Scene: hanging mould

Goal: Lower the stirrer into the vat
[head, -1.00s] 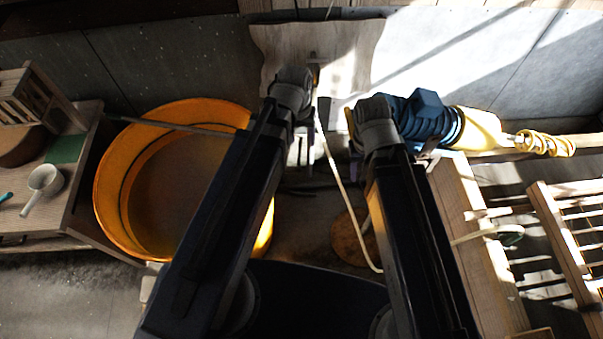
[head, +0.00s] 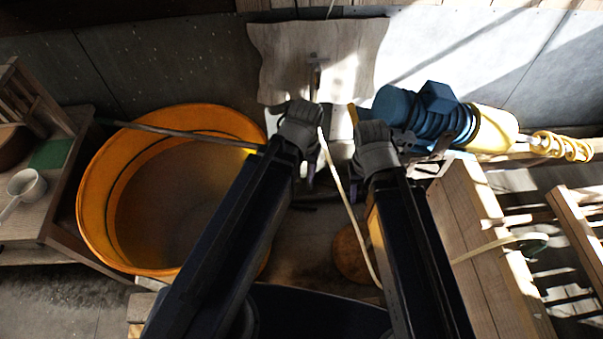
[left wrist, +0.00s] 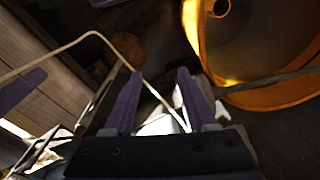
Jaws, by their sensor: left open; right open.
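The orange vat (head: 95,205) stands open at the left in the head view; its rim also shows in the left wrist view (left wrist: 270,97). A blue motor-like body with a pale yellow cone and yellow coil (head: 437,115), which looks like the stirrer, lies sideways at the right, beyond my right arm. My left gripper (head: 311,178) is open and right of the vat, fingers partly hidden by its wrist. In the left wrist view its purple fingers (left wrist: 160,98) stand apart, with no object visible clamped between them. My right gripper (head: 354,168) is open, left of the blue body, fingers mostly hidden.
A grey rod (head: 180,132) crosses the vat's far side. A pale cord (head: 345,190) hangs between my arms and passes behind the left fingers in the left wrist view. A wooden frame (head: 470,205) stands right; a bench with a white cup (head: 27,184) stands left.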

